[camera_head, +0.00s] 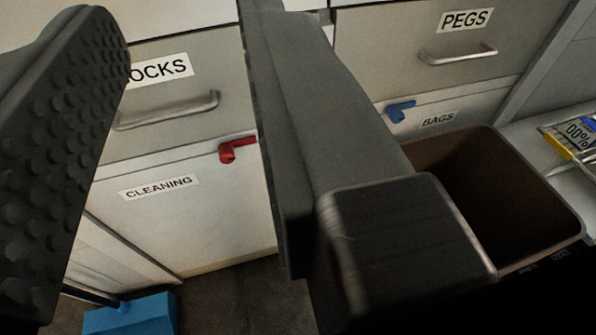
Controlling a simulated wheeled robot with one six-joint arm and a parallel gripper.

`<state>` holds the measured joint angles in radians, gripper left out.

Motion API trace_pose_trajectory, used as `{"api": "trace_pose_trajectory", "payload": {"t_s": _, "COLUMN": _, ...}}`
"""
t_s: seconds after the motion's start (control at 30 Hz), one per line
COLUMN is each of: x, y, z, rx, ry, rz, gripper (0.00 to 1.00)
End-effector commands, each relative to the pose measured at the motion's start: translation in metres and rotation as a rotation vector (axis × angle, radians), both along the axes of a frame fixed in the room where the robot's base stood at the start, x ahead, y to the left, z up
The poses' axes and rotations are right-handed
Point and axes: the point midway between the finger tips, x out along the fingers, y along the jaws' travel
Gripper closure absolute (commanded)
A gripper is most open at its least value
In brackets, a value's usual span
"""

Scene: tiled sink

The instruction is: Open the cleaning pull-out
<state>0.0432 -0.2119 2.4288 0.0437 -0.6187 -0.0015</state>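The cleaning pull-out (185,220) is a white front with a "CLEANING" label (158,187), low in the middle left of the view. It looks closed. A red handle (236,149) sits at its upper right corner. My gripper (195,165) is open, with one dark textured finger at the left edge and the other right of the red handle. The handle shows between the fingers, with nothing held. The right finger hides the right edge of the front. I cannot tell how far the fingertips are from the handle.
Above is a drawer labelled "OCKS", partly hidden, with a bar handle (168,110). To the right are a "PEGS" drawer (440,50) and a "BAGS" front with a blue handle (400,110). A brown open bin (440,165) stands at right; a blue object (135,315) lies bottom left.

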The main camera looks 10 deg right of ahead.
Motion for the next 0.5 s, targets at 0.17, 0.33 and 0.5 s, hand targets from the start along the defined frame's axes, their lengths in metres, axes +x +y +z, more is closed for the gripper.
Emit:
{"api": "trace_pose_trajectory", "payload": {"t_s": 0.17, "x": 0.024, "y": -0.006, "z": -0.039, "rx": 0.001, "ry": 0.003, "rz": -0.013, "gripper": 0.69}}
{"api": "trace_pose_trajectory", "payload": {"t_s": 0.33, "x": 0.042, "y": -0.012, "z": -0.075, "rx": 0.001, "ry": 0.001, "rz": -0.024, "gripper": 0.69}}
{"api": "trace_pose_trajectory", "payload": {"t_s": 0.5, "x": 0.057, "y": -0.017, "z": -0.112, "rx": 0.0, "ry": -0.002, "rz": -0.037, "gripper": 0.69}}
